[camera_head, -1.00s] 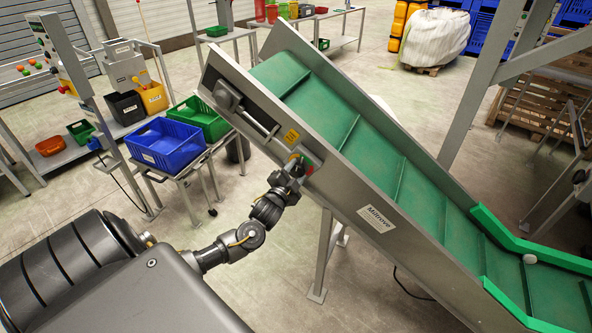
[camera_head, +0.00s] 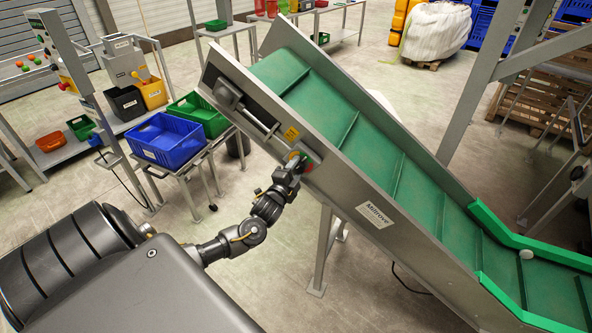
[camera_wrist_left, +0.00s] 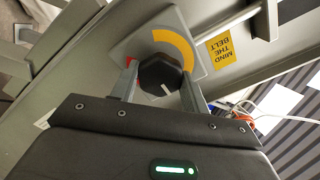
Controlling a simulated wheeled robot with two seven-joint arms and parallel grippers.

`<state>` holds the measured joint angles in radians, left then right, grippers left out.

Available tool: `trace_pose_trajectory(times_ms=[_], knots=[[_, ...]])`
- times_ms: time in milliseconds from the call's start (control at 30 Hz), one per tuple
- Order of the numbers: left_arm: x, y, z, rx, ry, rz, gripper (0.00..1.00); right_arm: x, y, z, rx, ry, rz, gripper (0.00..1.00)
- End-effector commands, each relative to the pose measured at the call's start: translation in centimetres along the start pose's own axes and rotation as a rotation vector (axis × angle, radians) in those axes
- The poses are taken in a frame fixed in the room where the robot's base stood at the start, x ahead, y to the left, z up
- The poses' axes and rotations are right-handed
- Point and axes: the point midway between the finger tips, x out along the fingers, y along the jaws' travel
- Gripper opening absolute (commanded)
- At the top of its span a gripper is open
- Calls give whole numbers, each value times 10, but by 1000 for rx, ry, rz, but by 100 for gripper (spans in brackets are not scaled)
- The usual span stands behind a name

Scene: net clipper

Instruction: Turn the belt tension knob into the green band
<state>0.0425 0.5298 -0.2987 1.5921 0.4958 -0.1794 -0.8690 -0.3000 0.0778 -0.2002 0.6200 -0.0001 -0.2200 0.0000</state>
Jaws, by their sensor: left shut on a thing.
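The belt tension knob (camera_wrist_left: 160,74) is dark and faceted, with a white pointer mark on its lower edge in the left wrist view. My left gripper (camera_wrist_left: 160,82) is shut on the knob, one finger on each side. In the head view my left gripper (camera_head: 296,164) is at the conveyor's side plate, where green (camera_head: 313,156) and red (camera_head: 309,168) patches show. The green band is not visible in the wrist view. My right gripper is not in view.
The inclined conveyor (camera_head: 395,215) with its green belt (camera_head: 345,125) fills the right side. A yellow warning label (camera_wrist_left: 221,50) is beside the knob plate. Blue (camera_head: 166,141) and green (camera_head: 199,117) crates stand on a stand at left. Open floor lies below the conveyor.

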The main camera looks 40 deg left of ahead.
Motion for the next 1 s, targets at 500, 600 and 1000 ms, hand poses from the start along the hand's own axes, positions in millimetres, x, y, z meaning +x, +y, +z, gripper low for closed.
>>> trace_pose_trajectory(times_ms=[500,600,1000], knots=[[0,0,0,-1,0,0,67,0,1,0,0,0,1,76],[0,0,0,-1,0,0,67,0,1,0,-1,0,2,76],[-58,4,1,-3,1,3,67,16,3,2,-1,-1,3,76]])
